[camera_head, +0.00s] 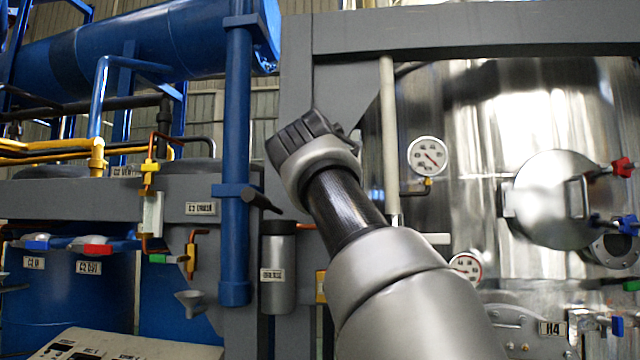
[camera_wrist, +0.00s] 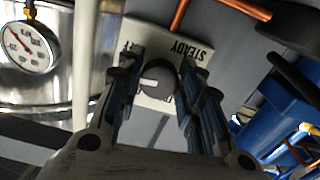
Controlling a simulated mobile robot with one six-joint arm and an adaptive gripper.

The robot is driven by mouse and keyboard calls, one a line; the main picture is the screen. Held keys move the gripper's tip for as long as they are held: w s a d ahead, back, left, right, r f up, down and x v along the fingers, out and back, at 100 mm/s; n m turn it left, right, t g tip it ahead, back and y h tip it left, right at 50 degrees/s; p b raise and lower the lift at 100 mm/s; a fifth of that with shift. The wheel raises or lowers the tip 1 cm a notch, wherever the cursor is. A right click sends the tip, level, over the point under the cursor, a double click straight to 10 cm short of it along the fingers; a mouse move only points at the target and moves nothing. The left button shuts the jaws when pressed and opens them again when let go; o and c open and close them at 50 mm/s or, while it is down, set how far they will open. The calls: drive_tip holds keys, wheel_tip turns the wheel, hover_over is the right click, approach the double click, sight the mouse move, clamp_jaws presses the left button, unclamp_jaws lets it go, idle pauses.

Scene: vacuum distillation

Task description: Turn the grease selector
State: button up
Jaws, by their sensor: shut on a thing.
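The grease selector is a round dark grey knob (camera_wrist: 158,80) with a white pointer mark, in the middle of the wrist view. It sits on a pale label plate (camera_wrist: 150,34), where the word STEADY reads on the right side; other lettering is mostly covered by my fingers. My gripper (camera_wrist: 158,68) has one finger on each side of the knob and is shut on it. In the head view my own arm hides the selector and the fingers.
A pressure gauge (camera_wrist: 27,44) and a pale vertical pipe (camera_wrist: 85,60) stand left of the plate in the wrist view. A copper pipe (camera_wrist: 181,14) runs above it. Blue pipework (camera_wrist: 285,105) lies to the right. In the head view a grey cylinder (camera_head: 278,268) hangs left of my arm.

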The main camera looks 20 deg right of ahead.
drive_tip(key=shift+f+m, duration=0.1)
drive_tip(key=shift+m, duration=0.5)
drive_tip(key=o, duration=1)
drive_tip(key=shift+o, duration=0.2)
drive_tip(key=v, duration=1.2)
